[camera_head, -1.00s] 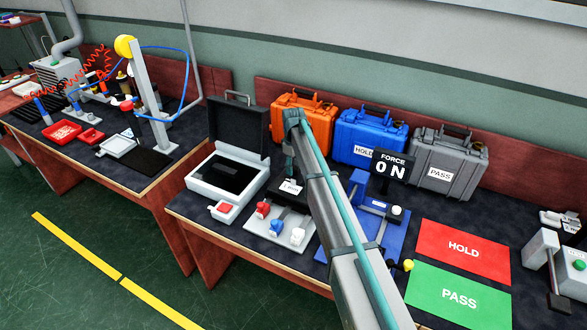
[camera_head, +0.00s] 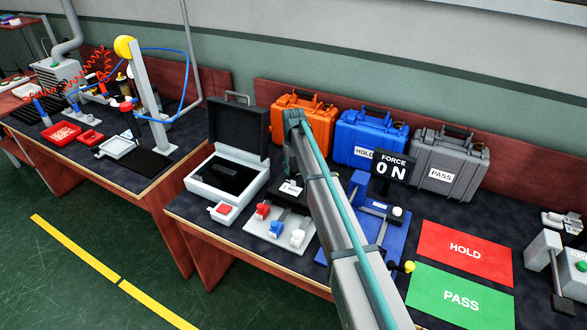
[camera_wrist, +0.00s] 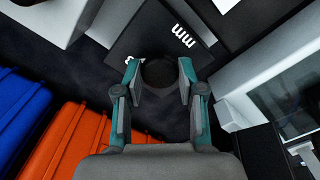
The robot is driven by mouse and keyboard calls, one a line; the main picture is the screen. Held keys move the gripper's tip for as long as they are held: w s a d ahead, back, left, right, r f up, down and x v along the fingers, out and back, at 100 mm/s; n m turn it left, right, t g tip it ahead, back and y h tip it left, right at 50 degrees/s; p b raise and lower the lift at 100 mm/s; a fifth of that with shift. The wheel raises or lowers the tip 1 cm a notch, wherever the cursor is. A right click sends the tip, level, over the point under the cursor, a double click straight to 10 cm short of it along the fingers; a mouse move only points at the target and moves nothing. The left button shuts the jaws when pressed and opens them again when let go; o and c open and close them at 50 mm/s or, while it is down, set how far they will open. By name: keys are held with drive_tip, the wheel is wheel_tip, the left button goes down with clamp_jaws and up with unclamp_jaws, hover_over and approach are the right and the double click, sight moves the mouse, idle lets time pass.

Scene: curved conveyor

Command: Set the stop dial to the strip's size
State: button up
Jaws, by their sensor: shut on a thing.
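The stop dial shows in the wrist view as a dark round knob (camera_wrist: 159,74) between my two fingers. My gripper (camera_wrist: 160,69) is shut on this knob, with one finger on each side. A black plate with white "mm" lettering (camera_wrist: 183,36) lies beside the knob; the number is partly hidden by my fingers. I cannot make out the strip with certainty.
An open white case (camera_head: 225,192) stands left of my arm. A plate (camera_head: 254,229) with red, blue and white knobs is in front. Orange (camera_head: 303,116), blue (camera_head: 370,137) and grey (camera_head: 451,160) cases line the back.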

sight(294, 169)
idle(0.3)
drive_tip(key=o, duration=1.1)
drive_tip(key=shift+o, duration=0.2)
wheel_tip(294, 169, up, 12)
